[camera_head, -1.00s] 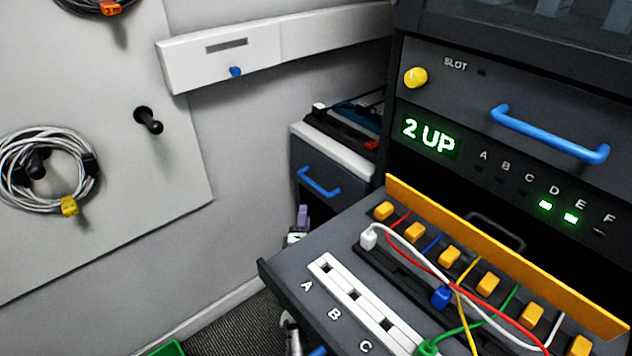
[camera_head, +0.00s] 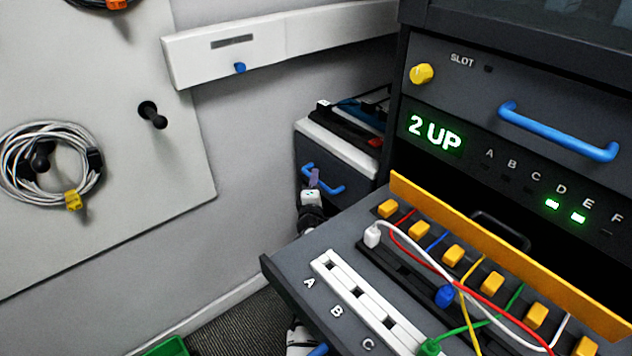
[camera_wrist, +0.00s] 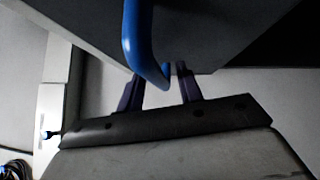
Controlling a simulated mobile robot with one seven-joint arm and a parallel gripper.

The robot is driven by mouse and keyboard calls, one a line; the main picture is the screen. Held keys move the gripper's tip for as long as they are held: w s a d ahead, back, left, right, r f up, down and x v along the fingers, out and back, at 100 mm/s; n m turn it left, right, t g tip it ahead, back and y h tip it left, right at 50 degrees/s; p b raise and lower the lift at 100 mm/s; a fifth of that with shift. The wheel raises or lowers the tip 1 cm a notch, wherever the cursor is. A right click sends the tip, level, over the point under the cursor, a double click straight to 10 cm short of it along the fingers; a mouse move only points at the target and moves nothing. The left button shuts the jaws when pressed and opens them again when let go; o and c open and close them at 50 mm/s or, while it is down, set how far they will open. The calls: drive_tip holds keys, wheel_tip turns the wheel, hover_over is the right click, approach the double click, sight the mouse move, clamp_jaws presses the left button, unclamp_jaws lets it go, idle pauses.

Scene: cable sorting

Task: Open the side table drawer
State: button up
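The side table (camera_head: 335,139) stands against the wall, left of the large rack, with a pale top. Its dark drawer front (camera_head: 357,187) looks flush with the table. A blue bar handle (camera_head: 334,188) is on that front; in the wrist view the handle (camera_wrist: 131,30) is large and close. My gripper (camera_head: 314,178), with purple fingers, is in front of the handle and partly covers it. In the wrist view my gripper (camera_wrist: 160,72) has its fingers apart, and the handle's lower end appears between the tips. I cannot tell whether they touch it.
A tray of cables (camera_head: 325,290) juts out at the lower right, close to my arm. The rack has another blue handle (camera_head: 560,133). Dark items (camera_head: 350,122) lie on the side table. A pegboard (camera_head: 100,190) is at left.

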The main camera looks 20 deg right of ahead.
drive_tip(key=shift+w+d+r, duration=0.1)
drive_tip(key=shift+w+d, duration=0.05)
drive_tip(key=shift+w, duration=0.35)
clamp_jaws()
